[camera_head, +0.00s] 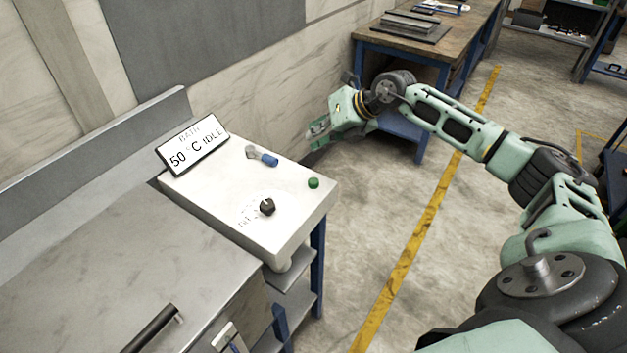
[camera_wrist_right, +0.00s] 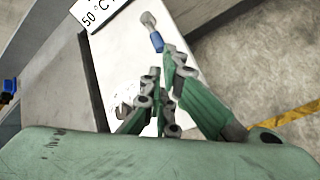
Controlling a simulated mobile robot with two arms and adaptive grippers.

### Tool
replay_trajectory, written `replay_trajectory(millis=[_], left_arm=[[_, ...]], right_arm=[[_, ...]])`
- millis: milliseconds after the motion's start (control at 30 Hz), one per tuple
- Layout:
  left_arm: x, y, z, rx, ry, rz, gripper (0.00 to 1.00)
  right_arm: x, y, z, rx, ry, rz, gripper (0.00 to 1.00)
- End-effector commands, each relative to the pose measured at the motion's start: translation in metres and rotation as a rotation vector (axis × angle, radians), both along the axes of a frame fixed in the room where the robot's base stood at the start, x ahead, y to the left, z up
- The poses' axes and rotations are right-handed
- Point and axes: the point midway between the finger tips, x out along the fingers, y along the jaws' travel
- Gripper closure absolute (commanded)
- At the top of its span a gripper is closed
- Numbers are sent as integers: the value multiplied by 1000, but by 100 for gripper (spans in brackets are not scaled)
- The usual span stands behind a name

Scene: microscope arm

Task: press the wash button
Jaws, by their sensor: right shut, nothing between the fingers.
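A small green button (camera_head: 313,183) sits near the right edge of the white panel top (camera_head: 240,180). A black knob (camera_head: 267,207) with printed marks around it is to its left and nearer. A blue-handled lever (camera_head: 268,158) lies farther back; it also shows in the right wrist view (camera_wrist_right: 157,42). My right gripper (camera_head: 318,130) is shut and empty, past the panel's far right corner in the head view and apart from the button. My left gripper is out of view.
A display (camera_head: 193,146) reading "BATH 50 °C IDLE" stands at the panel's back left. A grey metal counter (camera_head: 120,265) adjoins on the left. A wooden-topped workbench (camera_head: 455,40) is behind my right arm. Open floor with a yellow line (camera_head: 420,230) is to the right.

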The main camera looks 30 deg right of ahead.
Motion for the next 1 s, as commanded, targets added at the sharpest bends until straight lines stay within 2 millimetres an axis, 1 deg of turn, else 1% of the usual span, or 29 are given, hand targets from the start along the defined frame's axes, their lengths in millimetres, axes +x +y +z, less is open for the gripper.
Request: replay_trajectory(millis=[133,267,467,733,833,1000], left_arm=[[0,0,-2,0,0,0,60],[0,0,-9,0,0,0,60],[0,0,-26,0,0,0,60],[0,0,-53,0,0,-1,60],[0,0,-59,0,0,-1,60],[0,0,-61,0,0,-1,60]], right_arm=[[0,1,-3,1,0,1,100],[0,1,-12,2,1,1,100],[0,1,-36,2,0,1,100],[0,1,-75,2,1,2,100],[0,1,-84,2,0,2,100],[0,1,-89,2,-1,1,100]])
